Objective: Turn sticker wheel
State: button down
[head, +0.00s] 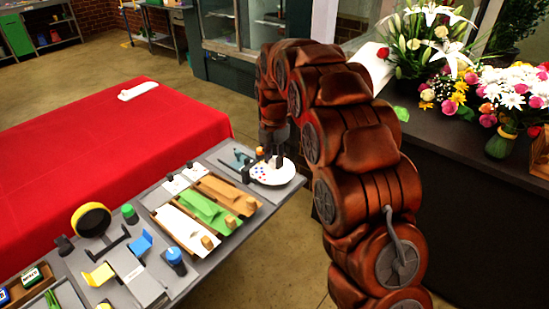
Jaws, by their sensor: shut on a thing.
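The sticker wheel (286,175) is a white disc with small coloured dots, lying at the far right end of the grey work table. My arm arches over from the right and reaches down to it. My gripper (272,157) is small and dark in this view, right at the back part of the wheel. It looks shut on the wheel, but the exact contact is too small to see. Part of the wheel's far side is hidden behind the fingers.
A red-covered table (110,125) stands behind. Flowers (440,60) stand on a dark counter at right.

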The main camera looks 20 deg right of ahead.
jog(key=shift+m, duration=0.3)
jog(key=shift+w+f+m+b, duration=0.1)
jog(key=shift+m+b, duration=0.7)
jog(key=shift+m, duration=0.2)
jog(key=m+b, duration=0.1)
jog(key=m, duration=0.2)
jog(key=shift+m, duration=0.3)
jog(key=m+b, duration=0.1)
jog(key=m, duration=0.2)
jog(key=shift+m+b, duration=0.3)
jog(key=shift+b, duration=0.05)
jog(key=m+b, duration=0.1)
jog(key=m, duration=0.2)
jog(key=shift+m, duration=0.3)
jog(key=m, duration=0.3)
jog(key=shift+m, duration=0.3)
jog(key=m+b, duration=0.1)
jog(key=m, duration=0.2)
jog(key=shift+m, duration=0.4)
jog(key=m, duration=0.6)
jog(key=shift+r, duration=0.2)
